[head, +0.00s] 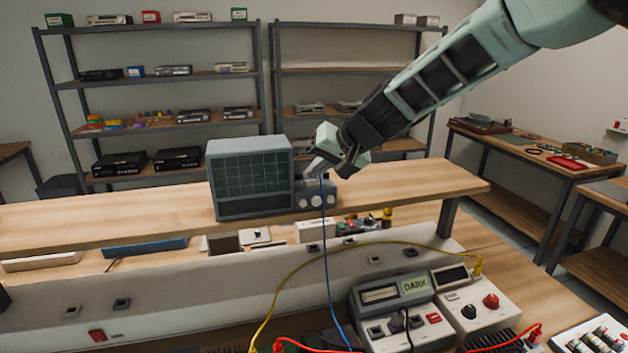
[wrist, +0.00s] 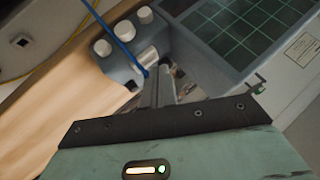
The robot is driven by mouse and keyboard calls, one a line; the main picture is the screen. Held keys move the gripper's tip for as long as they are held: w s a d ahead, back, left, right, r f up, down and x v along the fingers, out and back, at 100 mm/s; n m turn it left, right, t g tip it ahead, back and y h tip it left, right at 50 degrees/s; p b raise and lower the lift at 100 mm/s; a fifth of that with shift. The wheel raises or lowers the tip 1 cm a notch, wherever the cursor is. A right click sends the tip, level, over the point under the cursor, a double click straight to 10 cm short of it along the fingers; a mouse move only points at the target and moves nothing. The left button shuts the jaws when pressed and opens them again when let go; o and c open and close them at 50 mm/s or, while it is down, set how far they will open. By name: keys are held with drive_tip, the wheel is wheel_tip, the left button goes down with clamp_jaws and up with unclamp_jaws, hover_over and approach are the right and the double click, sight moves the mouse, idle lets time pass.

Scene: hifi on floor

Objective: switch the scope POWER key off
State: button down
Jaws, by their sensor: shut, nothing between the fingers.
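The scope (head: 250,178) stands on the raised wooden shelf, with a dark green gridded screen and a grey control block (head: 314,190) at its right. Three pale knobs (head: 316,201) line the block's lower front; they also show in the wrist view (wrist: 125,30). My gripper (head: 313,170) is shut and empty, its fingertips at the upper part of the control block. In the wrist view the shut fingers (wrist: 156,75) reach the block beside a pale cylindrical fitting (wrist: 147,57). I cannot make out the POWER key; the fingers may hide it. Contact cannot be told.
A blue cable (head: 328,270) hangs from the control block, passing close to my fingertips. A yellow cable (head: 345,246) arcs over the lower bench. Bench instruments (head: 400,305) stand below at the front. The shelf right of the scope (head: 430,180) is clear.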

sight(318, 183)
drive_tip(key=shift+r, duration=0.1)
drive_tip(key=shift+r+p, duration=2.2)
drive_tip(key=shift+r, duration=0.75)
drive_tip(key=s+a+f+n+g+h+b, duration=0.15)
drive_tip(key=s+f, duration=0.25)
drive_tip(key=s, duration=0.6)
drive_tip(key=s+f+n+g+b, duration=0.2)
drive_tip(key=s+f+g+b, duration=0.15)
drive_tip(key=s, duration=0.65)
drive_tip(key=s+d+f+n+h+b, duration=0.1)
drive_tip(key=s+d+f, duration=0.2)
drive_tip(key=s, duration=0.3)
drive_tip(key=s+d+f+n+h+b, duration=0.1)
drive_tip(key=s+d+f+h, duration=0.1)
drive_tip(key=s, duration=0.5)
drive_tip(key=s+d+f+n+g+h+b, duration=0.1)
drive_tip(key=s+d+f+n, duration=0.1)
drive_tip(key=s+d+f, duration=0.3)
drive_tip(key=shift+s+d+h, duration=0.35)
drive_tip(key=shift+s+d, duration=0.05)
drive_tip(key=shift+s, duration=0.85)
